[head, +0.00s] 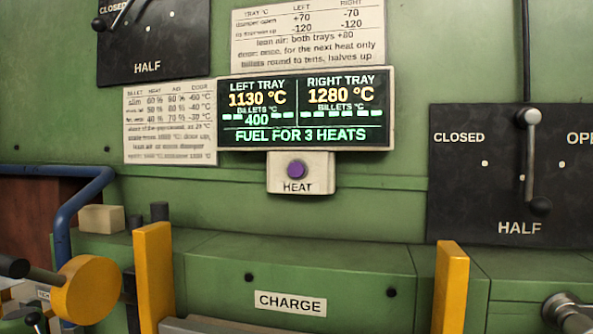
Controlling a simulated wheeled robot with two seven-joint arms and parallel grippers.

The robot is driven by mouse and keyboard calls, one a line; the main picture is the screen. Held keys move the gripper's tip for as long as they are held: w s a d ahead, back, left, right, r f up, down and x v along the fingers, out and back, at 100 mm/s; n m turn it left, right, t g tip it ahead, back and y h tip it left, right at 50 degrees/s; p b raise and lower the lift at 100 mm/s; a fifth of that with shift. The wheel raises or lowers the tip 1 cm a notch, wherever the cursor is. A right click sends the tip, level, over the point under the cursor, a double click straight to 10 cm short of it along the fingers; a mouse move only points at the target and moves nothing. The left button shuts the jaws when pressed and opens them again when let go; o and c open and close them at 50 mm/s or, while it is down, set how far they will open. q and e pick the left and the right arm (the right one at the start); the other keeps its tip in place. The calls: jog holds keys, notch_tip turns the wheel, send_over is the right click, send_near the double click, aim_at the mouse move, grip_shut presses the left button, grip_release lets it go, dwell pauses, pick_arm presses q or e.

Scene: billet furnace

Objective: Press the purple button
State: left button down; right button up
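The purple button (296,170) sits on a small pale plate marked HEAT, just below the display screen (306,110). Nothing covers it, and nothing touches it. The screen reads left tray 1130 °C, right tray 1280 °C, billets 400 on the left and dashes on the right, and FUEL FOR 3 HEATS. Neither of my grippers shows in the head view.
A right lever (530,160) points down at HALF; an upper-left lever (112,18) is partly cut off, its knob by CLOSED. Yellow posts (155,280) (451,290) flank the CHARGE panel (290,303). A blue pipe (62,205) and orange disc (90,290) stand left.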

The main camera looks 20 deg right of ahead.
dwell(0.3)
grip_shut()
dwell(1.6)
